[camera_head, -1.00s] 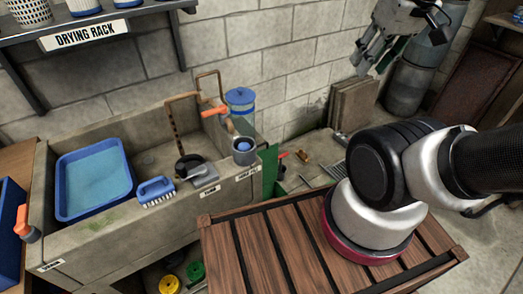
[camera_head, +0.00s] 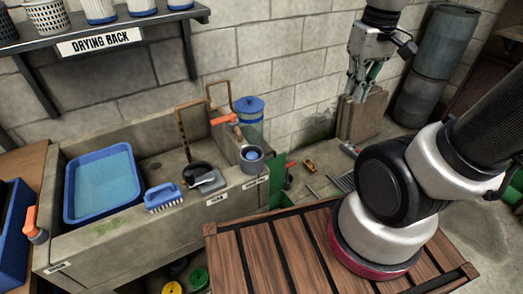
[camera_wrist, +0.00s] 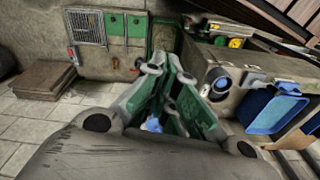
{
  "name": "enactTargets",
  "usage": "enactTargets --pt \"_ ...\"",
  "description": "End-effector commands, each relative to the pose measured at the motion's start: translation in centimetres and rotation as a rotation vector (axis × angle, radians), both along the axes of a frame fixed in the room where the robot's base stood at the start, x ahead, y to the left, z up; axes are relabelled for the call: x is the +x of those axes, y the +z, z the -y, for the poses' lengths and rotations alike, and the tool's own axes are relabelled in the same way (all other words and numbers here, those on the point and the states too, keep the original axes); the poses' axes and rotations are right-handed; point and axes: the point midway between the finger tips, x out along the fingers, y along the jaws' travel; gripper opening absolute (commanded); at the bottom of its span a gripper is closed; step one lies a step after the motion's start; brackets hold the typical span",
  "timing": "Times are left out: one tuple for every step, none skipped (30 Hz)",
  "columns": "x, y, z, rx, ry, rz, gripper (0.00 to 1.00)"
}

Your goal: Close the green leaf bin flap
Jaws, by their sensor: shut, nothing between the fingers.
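In the head view an upright green panel (camera_head: 277,178) stands at the right end of the concrete sink, partly hidden by the wooden bench; I take it for the leaf bin flap. The wrist view shows green panels (camera_wrist: 116,26) by a metal grate and more green just beyond my fingers. I cannot tell which part there is the flap. My gripper (camera_head: 362,100) points down near the back wall, above and to the right of the upright panel, apart from it. It also shows in the wrist view (camera_wrist: 162,62), its fingers shut and empty.
The concrete sink (camera_head: 115,238) holds a blue basin (camera_head: 135,176), with a blue brush (camera_head: 163,197) on its rim. A blue-lidded container (camera_head: 250,118) stands behind the rim. A slatted wooden bench (camera_head: 262,258) is in front.

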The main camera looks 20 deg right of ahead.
Motion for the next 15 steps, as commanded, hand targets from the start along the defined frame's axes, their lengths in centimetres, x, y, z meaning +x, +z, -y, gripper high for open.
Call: enactTargets --pt "1.4 -1.3 -0.5 -0.005 0.015 -0.059 0.0" --pt "2.2 -1.9 -0.7 -0.008 0.022 -0.085 0.0" --pt "3.3 -2.9 -1.1 -0.011 0.033 -0.116 0.0" --pt "4.2 -3.7 -1.4 -0.013 0.041 -0.138 0.0" --pt "5.1 -4.5 -1.8 -0.016 0.048 -0.158 0.0" --pt "6.4 -5.6 -2.2 -0.02 0.058 -0.183 0.0" --pt "7.3 -6.6 -2.6 -0.023 0.065 -0.201 0.0" --pt "8.3 -7.6 -2.9 -0.025 0.073 -0.216 0.0" --pt "9.5 -9.1 -3.4 -0.028 0.082 -0.235 0.0" --pt "10.5 -10.3 -3.8 -0.031 0.089 -0.249 0.0" --pt "11.4 -11.5 -4.2 -0.033 0.097 -0.261 0.0" --pt "12.6 -13.2 -4.7 -0.036 0.106 -0.275 0.0" --pt "13.5 -14.6 -5.1 -0.038 0.112 -0.285 0.0" --pt "14.4 -16.0 -5.6 -0.04 0.119 -0.293 0.0" --pt "15.5 -18.0 -6.1 -0.044 0.128 -0.301 0.0"
